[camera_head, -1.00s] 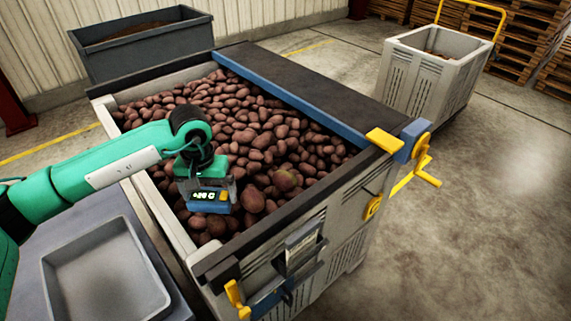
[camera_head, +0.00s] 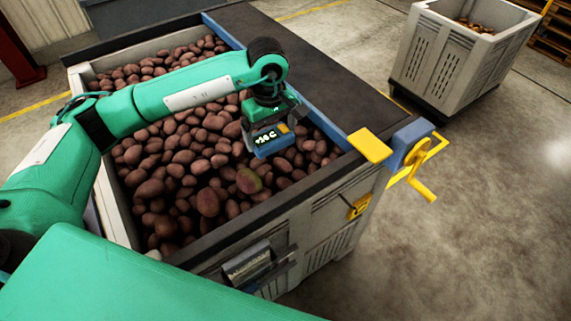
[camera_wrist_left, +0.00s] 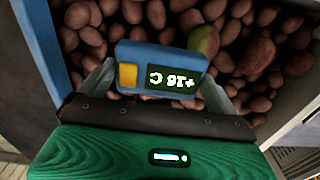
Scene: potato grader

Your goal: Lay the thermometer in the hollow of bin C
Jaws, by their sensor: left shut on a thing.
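The thermometer (camera_head: 270,141) is a small blue block with a dark lit display and an orange button. It also shows in the left wrist view (camera_wrist_left: 160,68). My left gripper (camera_head: 272,127) is shut on it, with a finger at each side, and holds it over the potatoes near the blue rail. The large pale bin (camera_head: 110,212) below is full of red-brown potatoes (camera_head: 180,157). No letter C is readable on any bin, and I cannot make out a clear hollow. My right gripper is out of view.
A dark plank top (camera_head: 300,62) with a blue rail edges the bin's far right side. A yellow crank (camera_head: 418,165) and yellow plate (camera_head: 370,145) stand at its right corner. Another pale bin (camera_head: 455,55) stands behind on open floor. A dark container (camera_head: 140,12) is at back left.

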